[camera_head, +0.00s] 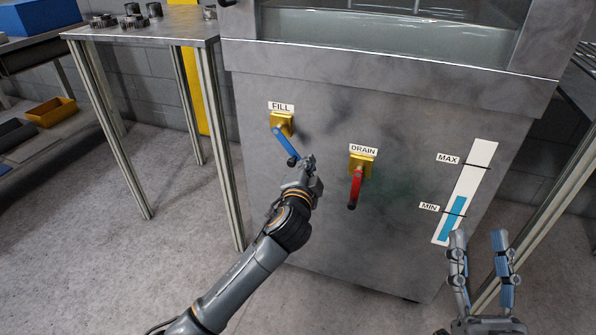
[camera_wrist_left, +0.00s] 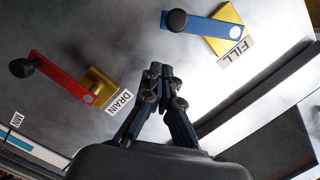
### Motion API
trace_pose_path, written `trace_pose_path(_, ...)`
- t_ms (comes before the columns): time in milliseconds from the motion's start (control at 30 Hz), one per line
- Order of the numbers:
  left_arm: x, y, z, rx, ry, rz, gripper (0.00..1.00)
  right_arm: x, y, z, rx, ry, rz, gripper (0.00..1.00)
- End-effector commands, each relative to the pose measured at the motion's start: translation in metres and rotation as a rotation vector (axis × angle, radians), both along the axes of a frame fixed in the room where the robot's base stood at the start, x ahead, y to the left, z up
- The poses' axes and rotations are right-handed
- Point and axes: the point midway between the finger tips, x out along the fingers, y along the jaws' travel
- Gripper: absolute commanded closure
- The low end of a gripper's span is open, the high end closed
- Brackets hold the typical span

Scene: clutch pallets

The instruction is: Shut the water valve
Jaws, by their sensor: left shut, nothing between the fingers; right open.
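The FILL valve (camera_head: 281,122) has a yellow body and a blue lever (camera_head: 285,142) slanting down and right to a black knob. The DRAIN valve (camera_head: 362,163) has a red lever (camera_head: 356,187) hanging nearly straight down. My left gripper (camera_head: 309,160) is shut and empty, just right of the blue lever's knob, apparently apart from it. In the left wrist view, the gripper's closed fingertips (camera_wrist_left: 160,68) lie between the blue lever (camera_wrist_left: 205,24) and the red lever (camera_wrist_left: 62,77). My right gripper (camera_head: 478,238) is open and empty at the lower right, in front of the tank.
The metal tank (camera_head: 330,230) holds water at the top. Its gauge (camera_head: 470,185) shows blue slightly above MIN, well below MAX. A metal table (camera_head: 150,33) with small parts stands left, and a yellow bin (camera_head: 50,112) sits farther left. The floor is clear.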

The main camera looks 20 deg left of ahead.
Motion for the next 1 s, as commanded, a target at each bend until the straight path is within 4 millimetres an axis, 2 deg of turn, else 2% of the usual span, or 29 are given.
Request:
trace_pose_path(33, 0.0, 0.006, -0.007, 0.003, 0.002, 0.001, 1.0, -0.004, 0.0, 0.004, 0.013, -0.044, 0.002, 0.55)
trace_pose_path(333, 0.002, 0.025, -0.016, 0.0, 0.002, 0.0, 1.0, -0.027, -0.003, 0.031, 0.066, -0.225, 0.012, 0.55)
trace_pose_path(1000, 0.002, 0.029, -0.02, 0.037, 0.003, 0.0, 1.0, -0.027, -0.003, 0.033, 0.066, -0.228, 0.013, 0.55)
